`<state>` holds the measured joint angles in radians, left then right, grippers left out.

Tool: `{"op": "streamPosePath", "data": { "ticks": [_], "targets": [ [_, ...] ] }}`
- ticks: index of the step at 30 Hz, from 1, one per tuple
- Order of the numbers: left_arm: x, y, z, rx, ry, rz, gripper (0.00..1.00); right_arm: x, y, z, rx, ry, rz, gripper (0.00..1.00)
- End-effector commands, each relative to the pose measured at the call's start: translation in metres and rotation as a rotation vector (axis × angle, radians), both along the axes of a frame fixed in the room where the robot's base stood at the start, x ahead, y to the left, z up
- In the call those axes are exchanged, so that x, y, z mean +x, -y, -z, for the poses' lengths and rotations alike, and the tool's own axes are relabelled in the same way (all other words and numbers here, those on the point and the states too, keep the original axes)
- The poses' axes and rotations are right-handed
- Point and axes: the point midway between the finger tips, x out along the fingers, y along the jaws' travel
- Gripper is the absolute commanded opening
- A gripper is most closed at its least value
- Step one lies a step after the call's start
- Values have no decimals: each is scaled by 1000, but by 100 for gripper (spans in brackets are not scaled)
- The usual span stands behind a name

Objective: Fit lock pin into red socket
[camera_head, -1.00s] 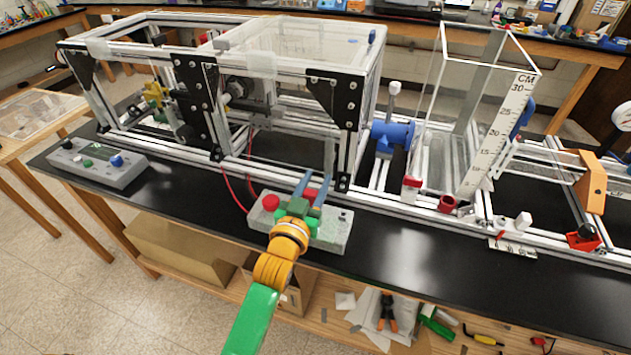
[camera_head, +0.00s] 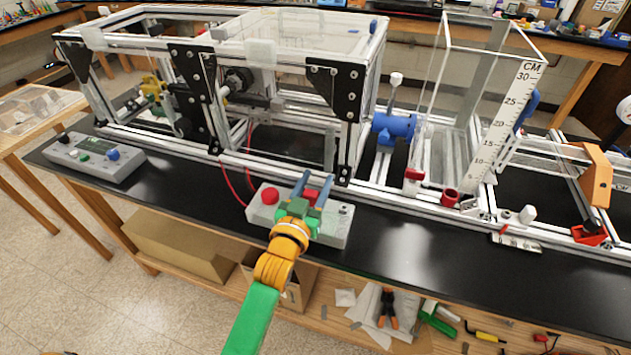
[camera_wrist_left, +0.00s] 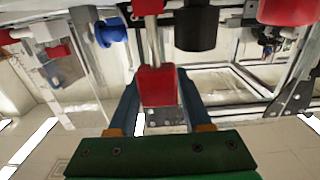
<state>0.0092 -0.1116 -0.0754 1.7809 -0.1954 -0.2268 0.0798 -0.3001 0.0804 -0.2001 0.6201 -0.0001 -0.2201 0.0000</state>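My left gripper (camera_head: 312,184) is above the front of the black bench, over a grey control box. Its two blue fingers stand on either side of a red block (camera_head: 311,194), which I take to be the lock pin. In the left wrist view the block (camera_wrist_left: 157,86) sits between the fingers (camera_wrist_left: 158,112), with a metal shaft running from it. The fingers look closed against its sides. A red socket (camera_head: 450,198), a short hollow cylinder, is on the front rail to the right, well apart from the gripper. My right gripper is not in view.
The grey control box (camera_head: 335,232) has a red button (camera_head: 269,195). The extrusion frame (camera_head: 230,158) stands behind it. A clear tank (camera_head: 450,110) with a scale, a blue clamp (camera_head: 392,130) and a red-and-white clip (camera_head: 413,175) are to the right. Bare bench lies in front of the rail.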

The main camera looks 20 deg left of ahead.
Motion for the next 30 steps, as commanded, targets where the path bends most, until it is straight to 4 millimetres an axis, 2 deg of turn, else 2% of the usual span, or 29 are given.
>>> {"op": "streamPosePath", "data": {
  "ticks": [1, 2, 11, 14, 18, 22, 25, 30],
  "targets": [
    [0, 0, 0, 0, 0, 0, 66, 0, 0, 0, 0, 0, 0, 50],
    [0, 0, 0, 0, 0, 0, 74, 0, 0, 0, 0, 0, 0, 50],
    [-1, 0, 0, 0, 0, 0, 74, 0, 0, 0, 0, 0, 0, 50],
    [-13, 0, 2, 0, -2, 0, 74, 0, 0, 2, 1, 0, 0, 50],
    [-42, -1, 3, 0, -3, 0, 74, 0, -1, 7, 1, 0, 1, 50],
    [-62, -2, 2, 1, -2, 1, 74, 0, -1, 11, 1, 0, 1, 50],
    [-70, -2, 0, 1, 0, 0, 74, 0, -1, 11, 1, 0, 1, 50],
    [-71, -2, 0, 1, 0, 0, 74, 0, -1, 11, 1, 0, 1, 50]
  ]
}}
